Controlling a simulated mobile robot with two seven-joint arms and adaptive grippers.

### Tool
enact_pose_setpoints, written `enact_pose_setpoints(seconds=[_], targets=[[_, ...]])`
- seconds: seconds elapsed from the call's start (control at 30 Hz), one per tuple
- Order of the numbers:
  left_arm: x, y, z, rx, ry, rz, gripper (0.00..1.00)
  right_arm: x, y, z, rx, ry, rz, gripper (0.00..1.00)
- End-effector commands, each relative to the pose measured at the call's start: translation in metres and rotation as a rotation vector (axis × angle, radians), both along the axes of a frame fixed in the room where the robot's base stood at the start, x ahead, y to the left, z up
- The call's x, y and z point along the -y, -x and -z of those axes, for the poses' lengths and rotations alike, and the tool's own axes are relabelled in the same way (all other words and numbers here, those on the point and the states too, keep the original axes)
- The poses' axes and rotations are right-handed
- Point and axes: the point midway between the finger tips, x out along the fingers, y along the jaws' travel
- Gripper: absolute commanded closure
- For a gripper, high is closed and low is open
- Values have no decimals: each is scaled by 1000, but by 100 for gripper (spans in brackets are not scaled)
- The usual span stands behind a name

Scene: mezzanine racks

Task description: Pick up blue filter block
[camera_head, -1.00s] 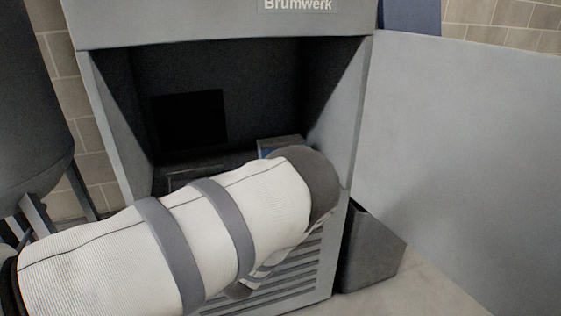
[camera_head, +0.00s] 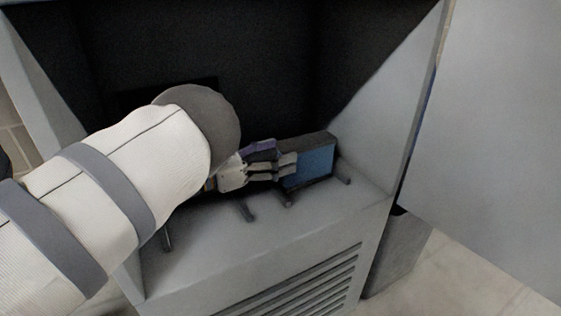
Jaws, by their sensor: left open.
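The blue filter block (camera_head: 315,163) stands on the floor of the open grey cabinet, toward its right side. Its blue face looks to the front and its top and side are dark grey. My left gripper (camera_head: 288,166) reaches in from the left, its fingers open at the block's left end. I cannot tell whether the fingers touch the block. My left forearm hides part of the cabinet's left side. My right gripper is not in view.
The cabinet (camera_head: 270,235) has a front ledge with small dark pegs and a louvred panel below. Its wall bounds the right side, and a large grey door panel (camera_head: 490,130) stands open there. A dark grey bin (camera_head: 398,250) sits on the floor beside the cabinet.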

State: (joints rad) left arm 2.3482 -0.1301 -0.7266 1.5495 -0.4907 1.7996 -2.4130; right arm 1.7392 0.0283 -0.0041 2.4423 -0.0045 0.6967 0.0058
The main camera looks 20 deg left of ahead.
Motion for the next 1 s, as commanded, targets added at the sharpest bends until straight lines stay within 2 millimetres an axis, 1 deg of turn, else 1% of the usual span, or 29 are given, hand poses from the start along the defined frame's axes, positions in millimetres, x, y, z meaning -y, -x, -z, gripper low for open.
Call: enact_pose_setpoints(seconds=[0.07,0.17,0.4,0.5,0.73,0.77,0.8,0.87,0.9,1.0], targets=[[3,-1,4,-7,4,7,37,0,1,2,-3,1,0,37],[11,-10,4,-7,5,9,37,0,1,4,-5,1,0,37],[42,-43,12,-6,6,7,37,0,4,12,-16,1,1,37],[49,-53,11,-7,4,5,37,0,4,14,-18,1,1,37],[51,-55,9,-7,6,4,37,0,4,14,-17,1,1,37],[51,-55,9,-7,6,4,41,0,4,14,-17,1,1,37],[51,-55,9,-7,6,4,50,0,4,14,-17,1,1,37],[51,-55,9,-7,6,4,64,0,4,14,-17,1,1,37],[51,-55,9,-7,6,4,73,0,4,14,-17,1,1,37],[51,-55,9,-8,5,4,92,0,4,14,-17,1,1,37]])
